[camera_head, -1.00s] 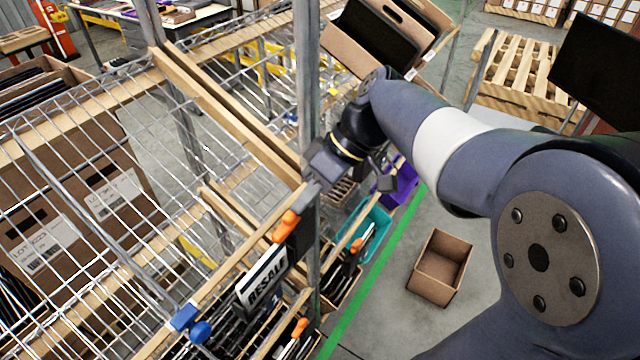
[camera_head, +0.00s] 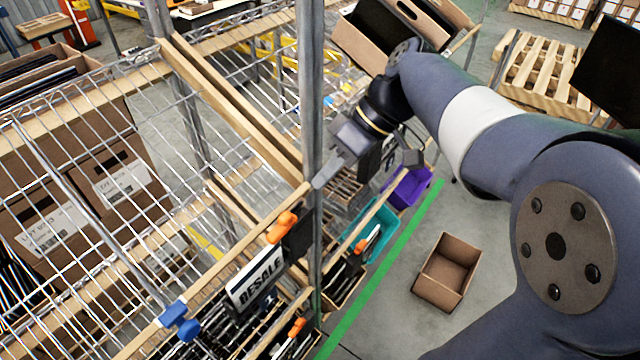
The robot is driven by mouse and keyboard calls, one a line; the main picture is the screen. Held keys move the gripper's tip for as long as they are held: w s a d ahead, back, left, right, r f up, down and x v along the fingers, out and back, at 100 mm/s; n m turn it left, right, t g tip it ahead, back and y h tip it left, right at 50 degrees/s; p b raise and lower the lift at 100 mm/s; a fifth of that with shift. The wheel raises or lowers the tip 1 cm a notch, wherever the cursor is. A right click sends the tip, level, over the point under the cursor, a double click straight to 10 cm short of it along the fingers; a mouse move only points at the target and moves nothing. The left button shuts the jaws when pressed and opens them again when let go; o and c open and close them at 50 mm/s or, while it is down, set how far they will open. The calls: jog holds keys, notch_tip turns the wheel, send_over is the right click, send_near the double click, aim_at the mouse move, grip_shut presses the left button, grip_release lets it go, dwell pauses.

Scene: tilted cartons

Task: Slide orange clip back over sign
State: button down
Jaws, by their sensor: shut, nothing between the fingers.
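The orange clip (camera_head: 283,226) sits on the wooden shelf rail, just above and right of the white RESALE sign (camera_head: 256,279). A black piece lies between the clip and the metal post. The sign hangs tilted along the rail. My gripper (camera_head: 323,180) is shut and empty, up and right of the clip, close beside the post in the picture. It appears apart from the clip; its depth against the post is hard to judge.
A metal post (camera_head: 310,90) stands between gripper and clip in the picture. A blue clamp (camera_head: 178,320) is on the rail left of the sign. Another orange clip (camera_head: 297,327) is lower. Teal (camera_head: 385,225) and purple (camera_head: 408,187) bins stand right. An empty carton (camera_head: 446,272) lies on the floor.

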jog(key=v, duration=0.7)
jog(key=shift+w+d, duration=0.1)
